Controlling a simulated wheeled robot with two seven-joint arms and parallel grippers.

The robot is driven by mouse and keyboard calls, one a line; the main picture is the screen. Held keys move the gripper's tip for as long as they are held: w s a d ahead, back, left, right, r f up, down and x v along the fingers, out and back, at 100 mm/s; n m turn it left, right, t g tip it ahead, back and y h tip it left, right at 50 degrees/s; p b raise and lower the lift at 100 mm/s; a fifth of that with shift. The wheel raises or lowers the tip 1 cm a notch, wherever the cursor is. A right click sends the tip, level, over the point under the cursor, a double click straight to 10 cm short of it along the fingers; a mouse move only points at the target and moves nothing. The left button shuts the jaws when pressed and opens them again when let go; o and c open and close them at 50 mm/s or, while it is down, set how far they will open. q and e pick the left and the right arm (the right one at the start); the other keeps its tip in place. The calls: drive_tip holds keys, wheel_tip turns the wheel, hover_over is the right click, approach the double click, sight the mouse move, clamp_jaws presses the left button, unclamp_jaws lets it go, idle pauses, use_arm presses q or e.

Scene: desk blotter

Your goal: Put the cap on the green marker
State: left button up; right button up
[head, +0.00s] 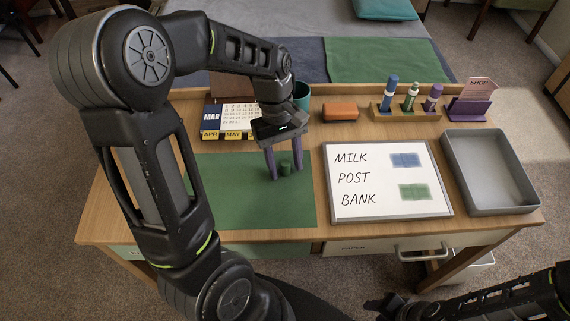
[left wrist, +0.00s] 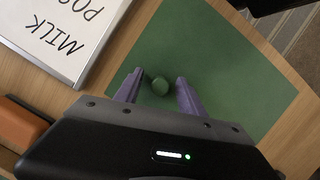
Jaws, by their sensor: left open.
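The green cap (head: 286,168) stands on the green desk blotter (head: 230,200). My left gripper (head: 287,174) is open, pointing down, with one purple finger on each side of the cap. In the left wrist view the cap (left wrist: 160,86) lies between the two fingertips (left wrist: 159,77), with a gap on both sides. The green marker (head: 410,99) stands upright in the wooden holder (head: 404,115), between a blue and a purple marker, with its narrow tip bare. Part of my right arm shows at the lower right; its gripper (head: 380,306) is dark and its jaws are unclear.
A whiteboard (head: 388,212) with writing lies right of the blotter, and an empty grey tray (head: 490,205) beyond it. An orange eraser-like block (head: 340,112), a calendar (head: 238,117), a teal cup (head: 302,95) and a purple card stand (head: 470,109) line the back. Most of the blotter is clear.

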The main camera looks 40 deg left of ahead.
use_arm(q)
drive_tip(key=shift+c, duration=0.5)
clamp_jaws()
